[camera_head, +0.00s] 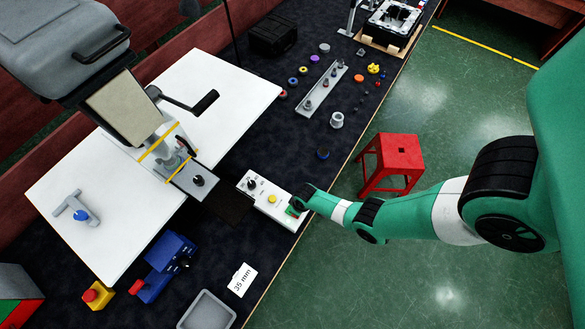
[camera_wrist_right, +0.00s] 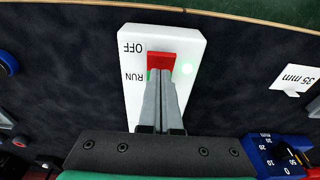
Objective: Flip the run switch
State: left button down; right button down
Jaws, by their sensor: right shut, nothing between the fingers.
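The run switch panel (camera_wrist_right: 138,50) is a white plate marked OFF and RUN in the right wrist view. Its switch (camera_wrist_right: 161,60) shows a red face on the OFF side and a sliver of green on the RUN side. In the head view my right gripper (camera_head: 294,208) is at the right end of the white control box (camera_head: 259,203). My left gripper is not in view.
A card marked 35 mm (camera_head: 242,281), a grey tray (camera_head: 207,311) and a blue device (camera_head: 168,254) lie nearby. A red stool (camera_head: 399,150) stands beyond the bench edge.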

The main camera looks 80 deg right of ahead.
jog(key=shift+f+b, duration=0.65)
jog(key=shift+f, duration=0.1)
notch_tip(320, 180, up, 7)
jog(key=p, duration=0.7)
jog(key=shift+r, duration=0.1)
dwell(0.5)
